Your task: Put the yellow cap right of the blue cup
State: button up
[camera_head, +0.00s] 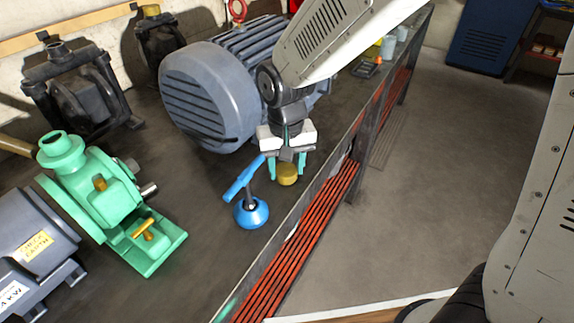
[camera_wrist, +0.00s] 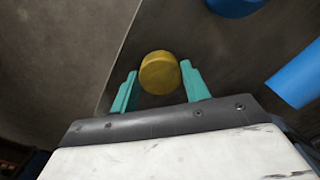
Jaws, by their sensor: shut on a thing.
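The yellow cap (camera_head: 287,176) is held between the teal fingertips of my gripper (camera_head: 287,168), near the bench's right edge. In the wrist view the cap (camera_wrist: 159,73) shows round between the two fingers (camera_wrist: 160,88). I cannot tell whether its underside touches the bench. A rounded blue object (camera_head: 251,213), which looks like the blue cup, stands on the bench to the left of and nearer than the cap. A blue bar on a dark stem rises from it. In the wrist view the blue cup (camera_wrist: 236,5) is cut off at the top, and the bar (camera_wrist: 296,78) lies at the right.
A large grey-blue motor (camera_head: 205,95) stands behind my gripper. A green pump (camera_head: 110,200) and a grey motor (camera_head: 32,245) are at the left. The bench edge (camera_head: 303,205) runs close to the right of the cap, above red slats (camera_head: 300,250). The bench (camera_head: 205,275) is bare at the front.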

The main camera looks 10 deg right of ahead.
aim_at(286, 170)
jog(key=shift+f, duration=0.15)
jog(key=o, duration=0.9)
jog(key=shift+o, duration=0.2)
notch_tip(286, 170, up, 12)
jog(key=s+d+r, duration=0.5)
jog(key=s+d, duration=0.3)
jog(key=d, duration=0.5)
jog(key=s+d+f+m+t, duration=0.1)
jog(key=s+d, duration=0.7)
jog(key=s, duration=0.3)
jog(key=shift+s, duration=0.4)
